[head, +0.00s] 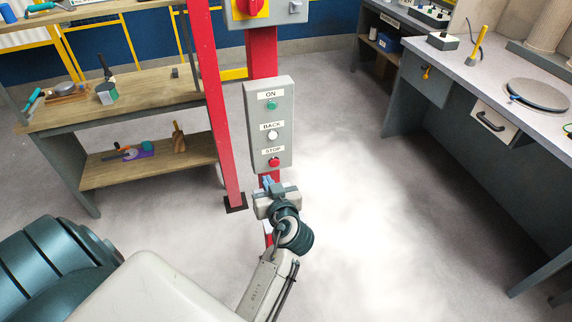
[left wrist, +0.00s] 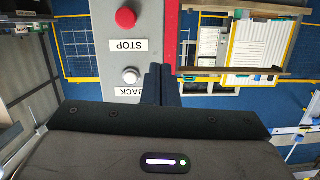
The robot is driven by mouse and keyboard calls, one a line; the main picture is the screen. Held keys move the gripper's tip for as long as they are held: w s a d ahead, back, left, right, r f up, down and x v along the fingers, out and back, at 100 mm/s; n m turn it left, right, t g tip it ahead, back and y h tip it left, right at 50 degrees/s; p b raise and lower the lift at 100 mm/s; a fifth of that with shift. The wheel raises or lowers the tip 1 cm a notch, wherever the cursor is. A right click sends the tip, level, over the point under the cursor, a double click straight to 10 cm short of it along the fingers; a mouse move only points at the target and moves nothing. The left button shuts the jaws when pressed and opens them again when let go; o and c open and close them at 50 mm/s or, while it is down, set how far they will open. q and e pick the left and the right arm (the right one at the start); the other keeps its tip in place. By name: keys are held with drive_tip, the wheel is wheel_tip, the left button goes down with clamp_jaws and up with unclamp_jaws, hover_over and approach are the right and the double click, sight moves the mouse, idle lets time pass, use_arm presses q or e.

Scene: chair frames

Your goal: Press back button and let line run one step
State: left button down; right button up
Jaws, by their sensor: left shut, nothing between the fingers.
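A grey button box (head: 284,118) on a red post carries a green ON button (head: 271,105), a white BACK button (head: 272,135) and a red STOP button (head: 274,162). My left gripper (head: 267,183) is shut and empty, just below the box in the head view. In the left wrist view, which shows the labels upside down, the closed dark fingers (left wrist: 162,84) appear beside the BACK button (left wrist: 131,76), toward the box edge. The STOP button (left wrist: 125,18) is farther up there. I cannot tell whether the fingers touch the box. My right gripper is not in view.
A wooden shelf bench (head: 135,98) with tools stands at the left. A red upright (head: 216,110) is close left of the box. A grey workbench (head: 455,85) with a round plate (head: 538,94) stands at the right. The floor between is clear.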

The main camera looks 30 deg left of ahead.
use_arm(q)
drive_tip(key=t+y, duration=0.1)
drive_tip(key=t, duration=0.1)
approach(273, 136)
drive_tip(key=shift+n+y, duration=0.3)
drive_tip(key=x, duration=0.1)
drive_tip(key=p+x, duration=0.1)
drive_tip(key=x, duration=0.1)
drive_tip(key=p+x, duration=0.1)
drive_tip(key=x, duration=0.1)
drive_tip(key=shift+w+f, duration=0.15)
drive_tip(key=shift+f, duration=0.2)
drive_tip(key=shift+w+a, duration=0.4)
drive_tip(key=shift+r, duration=0.1)
